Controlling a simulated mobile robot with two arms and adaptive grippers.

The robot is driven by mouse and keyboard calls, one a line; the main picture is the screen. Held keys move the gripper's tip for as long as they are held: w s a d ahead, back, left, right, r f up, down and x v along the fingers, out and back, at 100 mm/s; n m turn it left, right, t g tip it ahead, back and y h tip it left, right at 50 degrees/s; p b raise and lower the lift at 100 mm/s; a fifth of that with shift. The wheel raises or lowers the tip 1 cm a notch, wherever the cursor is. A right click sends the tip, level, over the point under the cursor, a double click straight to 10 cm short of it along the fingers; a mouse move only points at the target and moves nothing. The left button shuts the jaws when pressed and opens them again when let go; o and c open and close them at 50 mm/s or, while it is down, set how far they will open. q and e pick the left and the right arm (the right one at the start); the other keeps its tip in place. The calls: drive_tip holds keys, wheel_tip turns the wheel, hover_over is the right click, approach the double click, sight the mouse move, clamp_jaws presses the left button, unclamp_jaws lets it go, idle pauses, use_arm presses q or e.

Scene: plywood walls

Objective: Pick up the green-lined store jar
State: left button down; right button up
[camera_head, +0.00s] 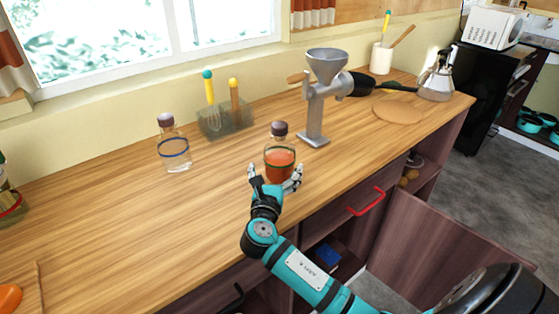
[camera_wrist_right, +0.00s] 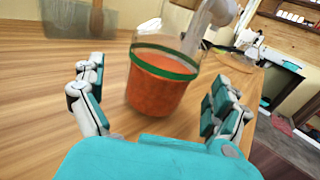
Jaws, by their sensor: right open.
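The green-lined store jar (camera_head: 280,160) stands upright on the wooden counter in the head view. It is clear, with orange-red contents, a green band and a dark lid. In the right wrist view the jar (camera_wrist_right: 160,80) sits between the two fingers, its top cut off by the frame edge. My right gripper (camera_head: 275,175) is open at the front of the jar. In the right wrist view, gaps show between the jar and both fingers of my right gripper (camera_wrist_right: 160,105). My left gripper is not in view.
A blue-banded jar (camera_head: 174,150) stands to the left on the counter (camera_head: 110,210). A grey grinder (camera_head: 318,95) stands close behind the green-lined jar on the right. A utensil holder (camera_head: 225,120) is behind.

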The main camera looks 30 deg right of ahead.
drive_tip(key=x, duration=0.5)
drive_tip(key=shift+s+d+p, duration=0.1)
drive_tip(key=shift+d+p, duration=0.15)
drive_tip(key=shift+p, duration=0.1)
drive_tip(key=c, duration=1.5)
drive_tip(key=shift+r, duration=0.15)
drive_tip(key=shift+r, duration=0.15)
